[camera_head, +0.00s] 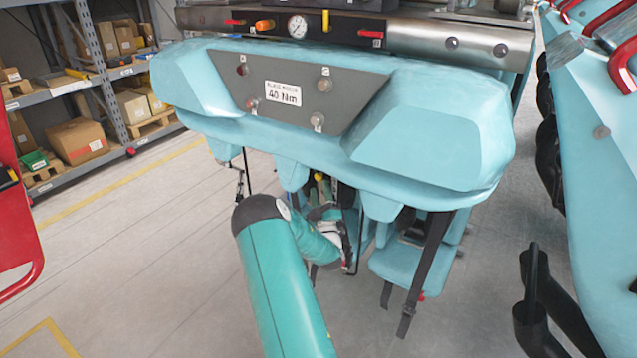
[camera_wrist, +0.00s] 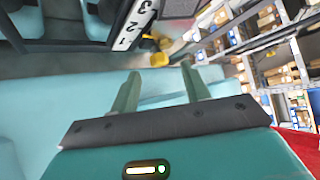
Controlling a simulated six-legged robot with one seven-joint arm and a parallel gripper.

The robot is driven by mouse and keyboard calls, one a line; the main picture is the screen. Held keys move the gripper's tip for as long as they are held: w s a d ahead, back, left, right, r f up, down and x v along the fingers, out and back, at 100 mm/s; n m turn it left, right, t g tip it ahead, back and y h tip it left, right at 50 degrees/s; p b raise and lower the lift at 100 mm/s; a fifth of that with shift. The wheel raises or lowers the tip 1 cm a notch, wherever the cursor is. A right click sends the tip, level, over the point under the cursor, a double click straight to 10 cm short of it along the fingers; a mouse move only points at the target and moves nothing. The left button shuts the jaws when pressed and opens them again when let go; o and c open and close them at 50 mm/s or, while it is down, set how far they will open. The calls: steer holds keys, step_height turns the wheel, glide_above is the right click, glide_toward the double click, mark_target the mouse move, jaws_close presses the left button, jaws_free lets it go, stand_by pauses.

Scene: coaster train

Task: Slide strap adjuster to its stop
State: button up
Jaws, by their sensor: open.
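A black strap (camera_head: 427,268) hangs below the light-blue train body, right of the middle in the head view, in front of a light-blue seat part (camera_head: 395,268). A small dark fitting sits near the strap's lower end (camera_head: 406,312); I cannot tell whether it is the adjuster. My arm reaches under the body left of this strap, and my gripper is partly hidden there in the head view. In the wrist view my gripper (camera_wrist: 158,88) shows two green fingers spread apart with nothing between them. No strap is clear between or beside the fingers.
The light-blue body (camera_head: 430,140) with a grey 40 Nm plate (camera_head: 300,90) hangs above my arm. Above it is a panel with a gauge (camera_head: 297,26). Shelves with boxes (camera_head: 80,140) stand left, another light-blue car (camera_head: 600,200) right. The left floor is mostly clear.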

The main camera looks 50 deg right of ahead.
mark_target(320, 178)
steer(key=x, duration=0.4)
